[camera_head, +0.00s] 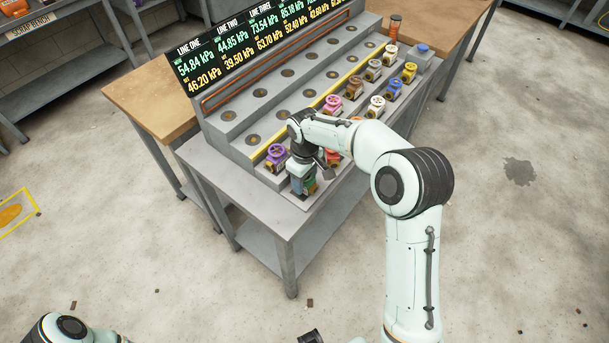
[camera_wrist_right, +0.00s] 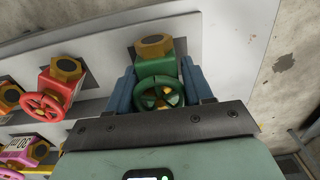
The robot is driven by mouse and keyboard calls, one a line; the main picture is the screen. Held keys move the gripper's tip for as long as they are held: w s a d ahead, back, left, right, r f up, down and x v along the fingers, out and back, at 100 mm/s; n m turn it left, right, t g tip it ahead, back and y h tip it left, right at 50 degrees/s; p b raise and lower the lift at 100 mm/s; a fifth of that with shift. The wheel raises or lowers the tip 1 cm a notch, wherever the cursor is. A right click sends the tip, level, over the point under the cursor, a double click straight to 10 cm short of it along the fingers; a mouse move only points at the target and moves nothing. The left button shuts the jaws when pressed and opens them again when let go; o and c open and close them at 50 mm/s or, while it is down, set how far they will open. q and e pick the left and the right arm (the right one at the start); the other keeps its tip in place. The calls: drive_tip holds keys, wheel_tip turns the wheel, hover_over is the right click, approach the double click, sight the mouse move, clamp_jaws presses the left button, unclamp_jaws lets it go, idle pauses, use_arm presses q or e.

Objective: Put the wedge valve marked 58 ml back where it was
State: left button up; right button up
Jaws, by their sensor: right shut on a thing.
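My right gripper (camera_head: 303,186) is shut on a green valve at the near left end of the stepped rack (camera_head: 246,150). In the right wrist view, the green valve (camera_wrist_right: 158,68), with a green handwheel and a brass hex top, sits between the blue fingers (camera_wrist_right: 160,90). The valve is at or just above the lowest step; I cannot tell if it touches. No 58 ml mark is readable on it. A dark piece at the bottom edge of the head view may be part of my left gripper (camera_head: 311,337); its jaws are unclear.
A purple valve (camera_head: 277,158) and a red valve (camera_head: 332,156) stand close to the gripper. More valves, such as a pink one (camera_head: 332,105), stand farther along. Several round seats on the upper steps are empty. A display board (camera_head: 270,45) stands behind.

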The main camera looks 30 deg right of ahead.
use_arm(q)
drive_tip(key=shift+s+f, duration=0.1)
drive_tip(key=shift+f, duration=0.15)
use_arm(e)
drive_tip(key=shift+w+f, duration=0.1)
drive_tip(key=shift+f, duration=0.35)
idle(0.3)
drive_tip(key=o, duration=0.9)
drive_tip(key=shift+o, duration=0.2)
drive_tip(key=o, duration=0.6)
drive_tip(key=shift+r+p, duration=1.25)
drive_tip(key=shift+r, duration=1.15)
drive_tip(key=shift+r+p, duration=0.85)
drive_tip(key=shift+r, duration=0.75)
use_arm(q)
drive_tip(key=w+r, duration=0.3)
drive_tip(key=r, duration=0.2)
drive_tip(key=shift+w+r, duration=0.25)
use_arm(e)
drive_tip(key=shift+f, duration=0.1)
